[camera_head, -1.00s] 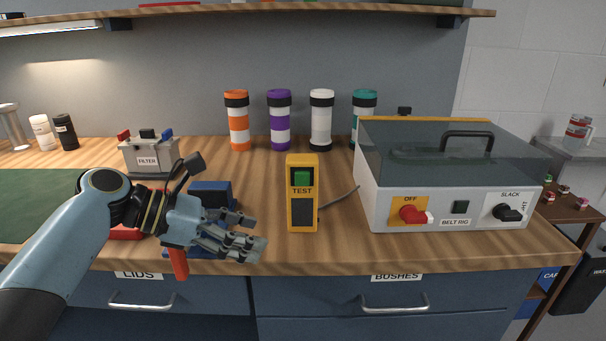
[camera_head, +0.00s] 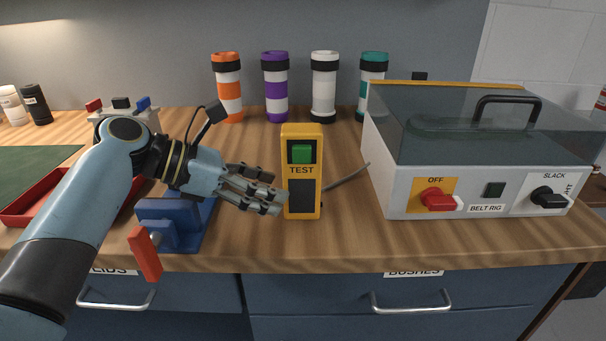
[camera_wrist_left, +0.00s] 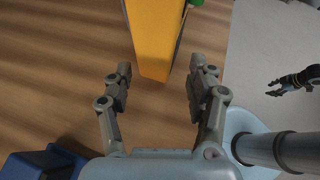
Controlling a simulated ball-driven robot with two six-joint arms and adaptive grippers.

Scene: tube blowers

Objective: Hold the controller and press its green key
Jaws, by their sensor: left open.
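The yellow controller (camera_head: 302,172) stands upright near the front of the wooden bench, with its green key (camera_head: 301,154) above the word TEST and a dark panel below. My left gripper (camera_head: 276,192) is open and empty, just left of the controller's lower half. In the left wrist view the yellow controller (camera_wrist_left: 152,38) lies ahead of the two fingers of my left gripper (camera_wrist_left: 161,72), roughly between their tips. The green key (camera_wrist_left: 196,2) is only a sliver at the top edge there. My right gripper (camera_wrist_left: 280,90) appears small at the right of that view; its opening is unclear.
A blue fixture with a red handle (camera_head: 170,225) stands below my left wrist. The belt rig (camera_head: 415,190) is right of the controller, with a dark cable between. Several banded tubes (camera_head: 276,88) stand behind. A red tray (camera_head: 35,200) lies at left.

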